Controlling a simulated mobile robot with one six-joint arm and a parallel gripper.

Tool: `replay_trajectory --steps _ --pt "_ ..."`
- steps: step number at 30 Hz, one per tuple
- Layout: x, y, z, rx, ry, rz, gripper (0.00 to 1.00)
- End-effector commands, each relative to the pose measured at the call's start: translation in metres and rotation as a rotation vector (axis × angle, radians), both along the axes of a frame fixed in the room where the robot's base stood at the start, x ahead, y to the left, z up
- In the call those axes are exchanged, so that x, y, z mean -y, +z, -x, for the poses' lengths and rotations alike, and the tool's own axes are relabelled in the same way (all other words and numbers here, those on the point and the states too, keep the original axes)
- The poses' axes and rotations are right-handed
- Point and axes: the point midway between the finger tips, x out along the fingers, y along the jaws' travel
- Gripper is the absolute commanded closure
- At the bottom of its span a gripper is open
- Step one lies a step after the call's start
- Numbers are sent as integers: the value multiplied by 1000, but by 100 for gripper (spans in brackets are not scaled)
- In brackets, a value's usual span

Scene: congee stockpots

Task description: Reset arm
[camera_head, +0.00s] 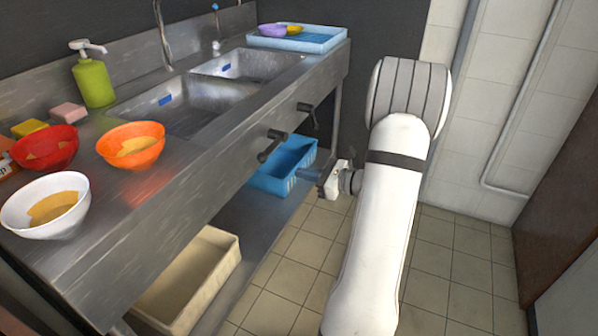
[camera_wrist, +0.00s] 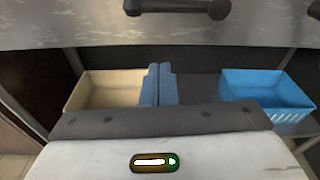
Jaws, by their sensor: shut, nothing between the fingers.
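My gripper (camera_wrist: 159,84) shows in the wrist view with its two blue-grey fingers pressed together and nothing between them. It also shows in the head view (camera_head: 318,178), in front of the sink counter, partly beside the blue basket. My white arm stands on the right half of the head view, bent, over the tiled floor. In the wrist view the closed fingers point toward the lower shelf, between the beige bin and the blue basket.
A steel sink counter (camera_head: 190,155) runs along the left, with lever handles on its front. An orange bowl (camera_head: 131,144), red bowl (camera_head: 45,148) and white bowl (camera_head: 46,206) stand on it. A blue basket (camera_head: 284,166) and beige bin (camera_head: 190,283) sit below. Floor at right is clear.

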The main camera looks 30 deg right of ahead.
Motion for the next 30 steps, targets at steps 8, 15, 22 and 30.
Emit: replay_trajectory --steps 8,15,22,30 --pt "0 0 0 0 0 0 100" --pt "-8 6 0 -2 23 18 100" --pt "-107 71 18 -20 364 280 100" --pt "-220 146 101 46 953 828 100"
